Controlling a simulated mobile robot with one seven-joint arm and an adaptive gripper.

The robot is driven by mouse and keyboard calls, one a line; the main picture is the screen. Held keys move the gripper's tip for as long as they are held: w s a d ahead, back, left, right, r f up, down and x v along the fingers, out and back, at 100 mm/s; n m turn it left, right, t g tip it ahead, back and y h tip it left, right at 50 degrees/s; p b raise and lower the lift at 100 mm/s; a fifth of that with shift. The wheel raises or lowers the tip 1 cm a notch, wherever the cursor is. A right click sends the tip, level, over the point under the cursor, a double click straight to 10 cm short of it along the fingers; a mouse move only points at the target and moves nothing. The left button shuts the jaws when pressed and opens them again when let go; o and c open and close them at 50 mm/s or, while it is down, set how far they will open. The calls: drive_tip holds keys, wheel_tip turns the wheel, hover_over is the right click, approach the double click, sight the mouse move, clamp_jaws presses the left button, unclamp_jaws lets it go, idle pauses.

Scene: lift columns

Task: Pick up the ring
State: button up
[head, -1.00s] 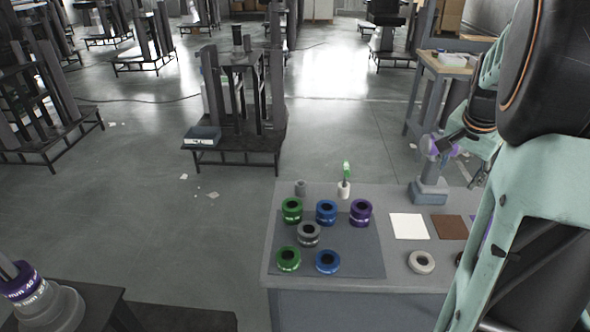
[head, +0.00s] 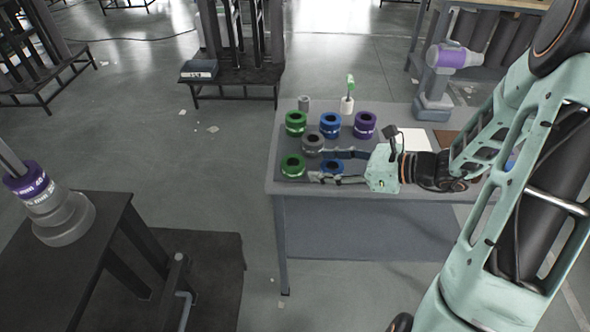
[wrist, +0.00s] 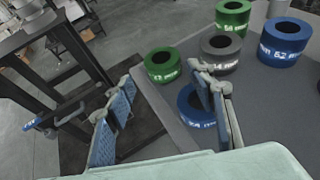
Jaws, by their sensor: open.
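Several thick rings stand on the table's dark mat: two green (head: 296,124) (head: 292,167), two blue (head: 330,125) (head: 332,167), one purple (head: 366,125) and one grey (head: 313,144). I cannot tell which one the task means. My gripper (head: 322,166) is open and empty, its fingers pointing left across the near blue ring in the head view. In the wrist view my gripper (wrist: 160,108) shows spread fingers; the right finger partly covers the near blue ring (wrist: 190,108). The grey ring (wrist: 221,54) and a green ring (wrist: 162,67) lie beyond. No contact shows.
A white square (head: 412,139) and a brown square (head: 445,140) lie right of the mat. A white holder (head: 347,105) with a green-topped tool and a grey-purple device (head: 437,90) stand at the back. A lift column with a purple ring (head: 28,181) stands at left.

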sight(287, 162)
drive_tip(key=x, duration=1)
drive_tip(key=shift+w+d+b, duration=0.1)
drive_tip(key=shift+w+b, duration=0.05)
drive_tip(key=shift+b, duration=0.2)
drive_tip(key=c, duration=1.1)
